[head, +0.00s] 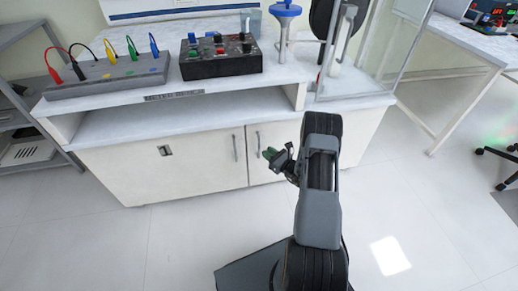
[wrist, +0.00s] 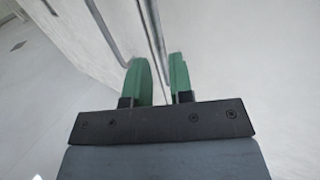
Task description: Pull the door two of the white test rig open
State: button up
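The white test rig (head: 190,165) is a white cabinet bench with two door panels side by side. The left door (head: 200,168) has a vertical bar handle (head: 234,148) near the seam. The right door (head: 280,135) has a similar handle (head: 257,141); my arm hides part of this door. No door number is legible. Both doors look shut. My gripper (head: 268,154) has green fingers and is in front of the right door, near its handle. In the wrist view the gripper (wrist: 162,75) is open, with a grey bar handle (wrist: 105,30) left of the fingers. A dark seam line runs between the fingers; contact is unclear.
On the bench top are a black box with knobs (head: 222,65) and a grey terminal block (head: 110,75) with coloured leads. A glass-sided enclosure (head: 350,60) stands at the right. Grey shelving (head: 25,110) is at left.

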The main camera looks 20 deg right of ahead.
aim_at(259, 156)
jog(key=shift+b+x, duration=0.6)
jog(key=shift+x, duration=2.4)
grip_shut()
